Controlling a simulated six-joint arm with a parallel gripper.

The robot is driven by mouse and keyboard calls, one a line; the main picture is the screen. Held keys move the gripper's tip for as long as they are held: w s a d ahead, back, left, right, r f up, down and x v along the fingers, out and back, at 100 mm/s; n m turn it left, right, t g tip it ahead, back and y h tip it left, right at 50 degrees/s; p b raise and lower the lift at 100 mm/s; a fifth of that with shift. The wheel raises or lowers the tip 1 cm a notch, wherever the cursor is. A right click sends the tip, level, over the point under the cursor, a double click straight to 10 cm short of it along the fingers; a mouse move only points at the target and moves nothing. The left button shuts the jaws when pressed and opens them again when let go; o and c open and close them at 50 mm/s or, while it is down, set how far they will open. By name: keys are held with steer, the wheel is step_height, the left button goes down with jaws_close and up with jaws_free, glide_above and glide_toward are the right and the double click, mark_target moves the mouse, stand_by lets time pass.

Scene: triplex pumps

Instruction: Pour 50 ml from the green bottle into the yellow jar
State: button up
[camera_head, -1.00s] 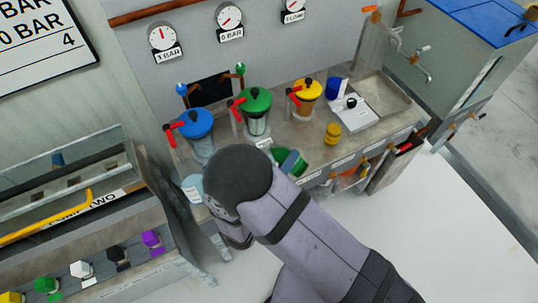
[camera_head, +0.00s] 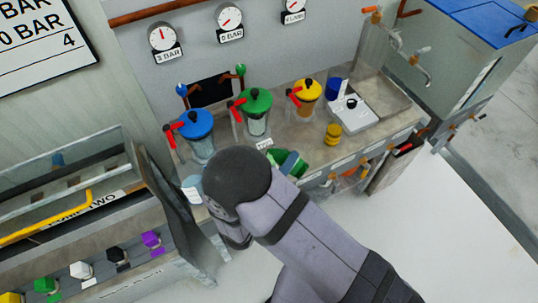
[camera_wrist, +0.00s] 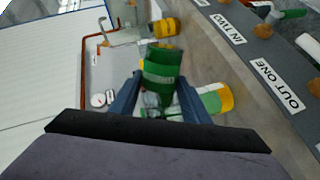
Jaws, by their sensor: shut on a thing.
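The green bottle (camera_wrist: 163,66) is between the two blue fingers of my gripper (camera_wrist: 160,84), which is shut on it. In the head view the green bottle (camera_head: 293,164) shows beside my dark wrist, tilted above the front of the bench. In the wrist view a yellow cylinder (camera_wrist: 164,28), which seems to be this jar, lies beyond the bottle. No flow of liquid can be made out.
Blue (camera_head: 196,124), green (camera_head: 254,101) and yellow (camera_head: 306,90) lidded pumps with red handles stand along the back. A green, white and yellow object (camera_wrist: 218,98) is beside the bottle in the wrist view.

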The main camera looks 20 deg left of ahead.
steer(key=shift+a+r+n+h+p, duration=0.15)
steer(key=shift+r+n+h+p, duration=0.35)
steer(key=shift+p, duration=0.85)
stand_by(1.7)
steer(key=shift+f+b, duration=0.2)
steer(key=shift+b, duration=0.2)
steer(key=shift+f+m+y+b, duration=0.3)
steer(key=shift+f+b, duration=0.4)
steer(key=shift+b, duration=0.55)
step_height(320, 180, up, 4)
steer(key=shift+f+m+y+p, duration=0.25)
steer(key=shift+m+y+p, duration=0.15)
steer(key=shift+m+p, duration=0.55)
steer(key=shift+f+m+b, duration=0.35)
steer(key=shift+f+b, duration=0.45)
steer(key=shift+b, duration=0.1)
steer(key=shift+r, duration=0.2)
steer(key=shift+f, duration=0.15)
